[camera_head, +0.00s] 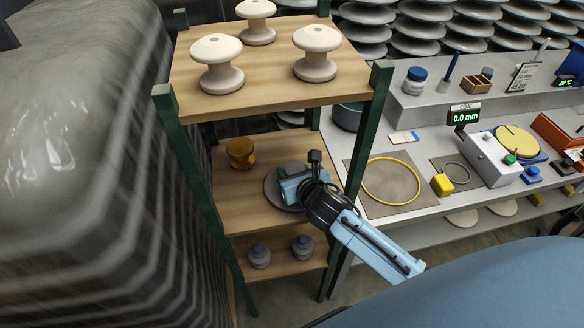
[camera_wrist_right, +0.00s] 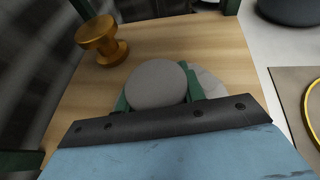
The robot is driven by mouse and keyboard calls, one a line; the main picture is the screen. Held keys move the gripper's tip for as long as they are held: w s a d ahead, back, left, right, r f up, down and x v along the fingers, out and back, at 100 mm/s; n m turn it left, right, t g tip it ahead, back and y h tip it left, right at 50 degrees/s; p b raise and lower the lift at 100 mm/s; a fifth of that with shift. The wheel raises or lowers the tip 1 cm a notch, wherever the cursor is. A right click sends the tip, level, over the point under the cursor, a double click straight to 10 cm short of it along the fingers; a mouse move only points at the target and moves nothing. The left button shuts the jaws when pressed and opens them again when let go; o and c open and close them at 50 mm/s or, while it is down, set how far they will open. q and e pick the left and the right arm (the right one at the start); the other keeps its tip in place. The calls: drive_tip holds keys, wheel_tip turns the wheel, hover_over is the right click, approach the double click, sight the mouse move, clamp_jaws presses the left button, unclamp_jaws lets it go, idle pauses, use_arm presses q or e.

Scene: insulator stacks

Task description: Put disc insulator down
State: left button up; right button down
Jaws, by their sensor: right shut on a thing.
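The grey disc insulator (camera_head: 272,193) is at the middle wooden shelf (camera_head: 235,205) of a green-posted rack, mostly hidden under my right gripper (camera_head: 287,182). My right gripper is shut on it. In the right wrist view its round grey cap (camera_wrist_right: 156,84) sits between the green fingers, and a paler part of the disc (camera_wrist_right: 208,82) shows behind to the right. The disc looks level and close to the shelf board; I cannot tell if it touches. My left gripper is not in view.
A brown spool-shaped insulator (camera_head: 240,153) stands left on the same shelf; it also shows in the right wrist view (camera_wrist_right: 101,40). White spool insulators (camera_head: 217,62) stand on the top shelf, two small grey ones (camera_head: 260,256) on the bottom. A green post (camera_head: 367,130) rises close to my right arm.

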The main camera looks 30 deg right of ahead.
drive_tip(key=shift+w+r, duration=0.1)
drive_tip(key=c, duration=0.9)
unclamp_jaws()
drive_tip(key=shift+f, duration=0.2)
drive_tip(key=shift+o, duration=0.2)
drive_tip(key=shift+s+r, duration=0.2)
drive_tip(key=shift+s, duration=0.05)
drive_tip(key=p+v, duration=0.1)
drive_tip(key=v, duration=1)
drive_tip(key=shift+s+r+p, duration=0.1)
drive_tip(key=shift+s+p, duration=0.2)
drive_tip(key=shift+s, duration=0.05)
